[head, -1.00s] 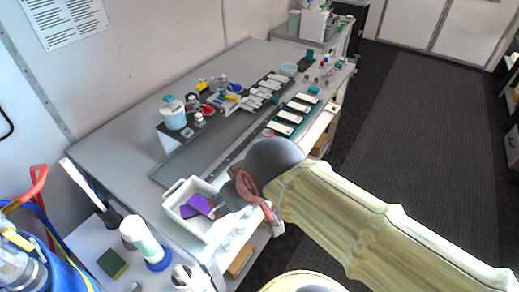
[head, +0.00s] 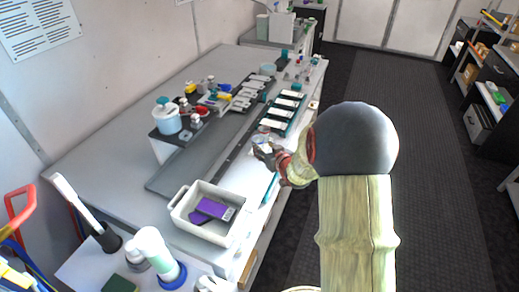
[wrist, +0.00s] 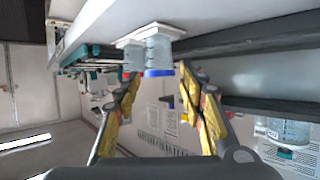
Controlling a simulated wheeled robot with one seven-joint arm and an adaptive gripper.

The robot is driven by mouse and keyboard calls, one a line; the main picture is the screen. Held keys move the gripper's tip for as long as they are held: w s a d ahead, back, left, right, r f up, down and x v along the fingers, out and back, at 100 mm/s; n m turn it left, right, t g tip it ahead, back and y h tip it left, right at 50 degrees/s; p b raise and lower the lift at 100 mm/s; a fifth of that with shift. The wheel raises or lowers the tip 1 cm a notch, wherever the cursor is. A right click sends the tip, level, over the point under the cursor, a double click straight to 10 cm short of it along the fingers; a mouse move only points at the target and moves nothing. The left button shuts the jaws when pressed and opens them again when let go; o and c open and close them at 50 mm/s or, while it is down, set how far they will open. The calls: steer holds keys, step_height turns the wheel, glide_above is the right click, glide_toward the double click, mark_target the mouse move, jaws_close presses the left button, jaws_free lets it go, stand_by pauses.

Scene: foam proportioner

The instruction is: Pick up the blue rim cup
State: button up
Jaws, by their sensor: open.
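In the wrist view the blue rim cup (wrist: 158,54) is a clear cup with a blue band at its rim, standing on a white surface. That picture is inverted. My gripper (wrist: 160,84) is open, with its yellow fingers spread to either side of and short of the cup; I see no contact. In the head view my gripper (head: 264,152) is at the near right edge of the bench, and a small clear cup (head: 261,138) shows just beyond its fingertips, partly hidden; its rim colour is unclear there.
A red-rimmed cup (wrist: 130,70) stands close beside the blue one, partly behind a finger. A white bin (head: 187,212) with purple packets stands on the bench (head: 105,150). A rack of white slides (head: 277,125) lies just beyond my gripper.

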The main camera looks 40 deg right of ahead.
mark_target(260, 144)
steer(key=b+x, duration=0.2)
steer(key=x, duration=0.5)
steer(key=shift+w+d+f+b, duration=0.1)
steer(key=shift+w+b, duration=0.2)
steer(key=shift+w, duration=0.05)
steer(key=c, duration=0.4)
steer(key=shift+c, duration=1)
